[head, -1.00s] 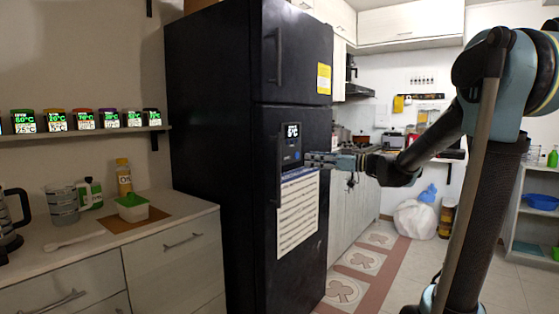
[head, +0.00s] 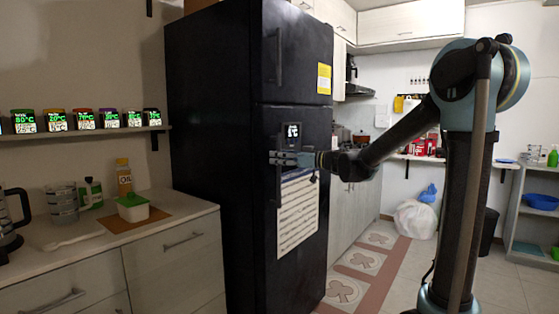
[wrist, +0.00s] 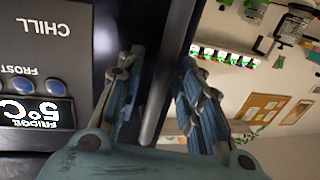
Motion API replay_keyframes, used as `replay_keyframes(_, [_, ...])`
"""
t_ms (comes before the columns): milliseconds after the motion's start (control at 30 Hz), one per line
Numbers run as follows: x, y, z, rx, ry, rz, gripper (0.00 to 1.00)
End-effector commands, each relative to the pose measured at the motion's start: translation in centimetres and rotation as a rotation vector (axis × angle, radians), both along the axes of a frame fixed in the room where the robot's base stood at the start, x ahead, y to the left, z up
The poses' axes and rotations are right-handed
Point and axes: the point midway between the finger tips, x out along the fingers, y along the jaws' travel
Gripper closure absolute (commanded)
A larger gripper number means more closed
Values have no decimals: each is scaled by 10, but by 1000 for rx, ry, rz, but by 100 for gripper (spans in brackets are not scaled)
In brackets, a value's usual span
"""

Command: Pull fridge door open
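The black fridge (head: 215,150) stands in the middle of the head view, with an upper door (head: 300,50) and a taller lower door (head: 310,230). Both doors look closed. The lower door has a vertical handle (head: 278,190) near its left edge, beside a small display (head: 292,131). In the wrist view, the dark handle bar (wrist: 170,70) runs between my two spread fingers (wrist: 160,75). I see gaps on both sides of the bar, so my gripper is open around it. The upper door has its own handle (head: 278,55).
A counter (head: 175,235) with a green-lidded tub (head: 132,208) and an oil bottle (head: 124,178) stands left of the fridge. A shelf of spice dispensers (head: 85,133) is above it. Open tiled floor (head: 365,262) lies right of the fridge.

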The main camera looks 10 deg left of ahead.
Motion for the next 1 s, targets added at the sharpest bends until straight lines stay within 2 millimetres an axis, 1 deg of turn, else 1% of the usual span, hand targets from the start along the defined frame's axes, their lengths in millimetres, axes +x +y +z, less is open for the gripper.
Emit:
replay_keyframes(100, [1, 5, 0, 0, 0, -1, 66])
replay_keyframes(367, [1, 5, 0, 0, 0, -1, 66])
replay_keyframes(467, [1, 5, 0, 0, 0, -1, 86])
replay_keyframes(500, [1, 5, 0, 0, 0, -1, 96])
replay_keyframes(533, [1, 5, 0, 0, 0, -1, 100])
replay_keyframes(833, [0, 4, 0, 0, 0, 0, 100])
replay_keyframes(1000, [-9, -2, 0, 0, 0, 11, 100])
